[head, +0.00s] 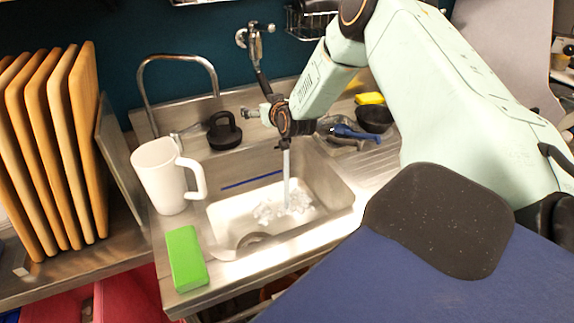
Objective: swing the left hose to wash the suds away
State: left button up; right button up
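A black hose (263,84) hangs from the wall fitting over the metal sink and runs down to my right gripper (272,113). My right arm comes in from the right, and its gripper appears shut around the hose end; the fingers are small and partly hidden. A stream of water (287,178) falls straight down below the gripper into the sink basin (335,190). White suds (270,212) lie on the basin floor around where the stream lands. My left gripper is not in view.
A white mug (160,176) stands on the sink's left rim, with a green block (186,258) in front. A curved faucet (178,58) and a black round-handled object (222,130) stand behind. Wooden boards (60,150) stand upright at left. A black bowl (374,118) sits right of the basin.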

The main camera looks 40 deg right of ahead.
jog(key=shift+w+a+f, duration=0.1)
jog(key=shift+w+a, duration=0.25)
jog(key=shift+a, duration=0.25)
jog(key=shift+w+a, duration=0.35)
jog(key=shift+a, duration=0.2)
jog(key=shift+s, duration=0.1)
jog(key=a+p+v, duration=0.1)
jog(key=p+v, duration=0.5)
jog(key=v, duration=0.2)
jog(key=shift+a, duration=0.3)
dwell(0.3)
